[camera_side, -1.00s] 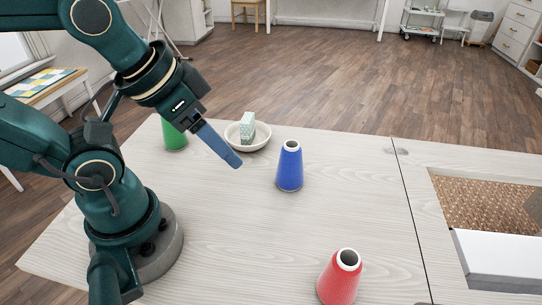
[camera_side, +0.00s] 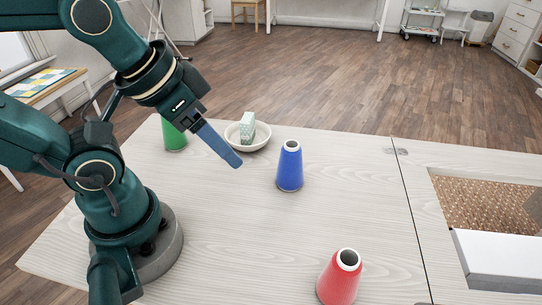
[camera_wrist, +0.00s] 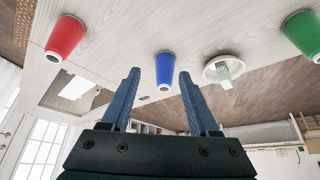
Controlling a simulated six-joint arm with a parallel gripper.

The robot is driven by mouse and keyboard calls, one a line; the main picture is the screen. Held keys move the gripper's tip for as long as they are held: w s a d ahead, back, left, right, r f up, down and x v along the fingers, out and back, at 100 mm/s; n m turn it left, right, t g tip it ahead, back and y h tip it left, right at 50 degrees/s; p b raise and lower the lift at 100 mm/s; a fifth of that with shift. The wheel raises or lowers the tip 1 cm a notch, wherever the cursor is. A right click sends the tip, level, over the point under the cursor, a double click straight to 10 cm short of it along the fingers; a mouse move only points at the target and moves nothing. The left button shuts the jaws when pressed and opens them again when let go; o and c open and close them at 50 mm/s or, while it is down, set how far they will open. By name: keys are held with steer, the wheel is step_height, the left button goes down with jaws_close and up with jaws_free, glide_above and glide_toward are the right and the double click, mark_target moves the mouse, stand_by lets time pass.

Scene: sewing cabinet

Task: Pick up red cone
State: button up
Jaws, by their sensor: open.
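The red cone (camera_side: 339,280) stands upright near the front edge of the side view, toward the right. It also shows at the upper left of the wrist view (camera_wrist: 66,38). My gripper (camera_side: 238,164) is in the air above the table in the side view, well up and left of the red cone. In the wrist view its two blue fingers (camera_wrist: 159,73) are spread apart with nothing held between them. The blue cone (camera_wrist: 163,70) appears between the fingertips there, but it stands apart on the table.
The blue cone (camera_side: 289,167) stands between my gripper and the table's right part. A green cone (camera_side: 174,138) and a white bowl (camera_side: 262,143) with a pale green block (camera_side: 247,125) stand behind my gripper. A cabinet opening (camera_side: 475,205) lies at right. The table between the blue and red cones is clear.

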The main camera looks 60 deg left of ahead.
steer(key=o, duration=0.4)
steer(key=n+g+h, duration=0.8)
steer(key=n+h, duration=0.4)
steer(key=n, duration=0.1)
glide_above(341, 247)
steer(key=a, duration=0.3)
step_height(341, 247, down, 2)
steer(key=f, duration=0.1)
steer(key=f+n, duration=0.1)
steer(key=f, duration=0.1)
steer(key=w+f+n+h, duration=0.1)
steer(key=f, duration=0.1)
steer(key=shift+f+g, duration=0.1)
steer(key=shift+g, duration=0.3)
steer(key=shift+d+f, duration=0.15)
steer(key=shift+f, duration=0.05)
steer(key=shift+x, duration=2.5)
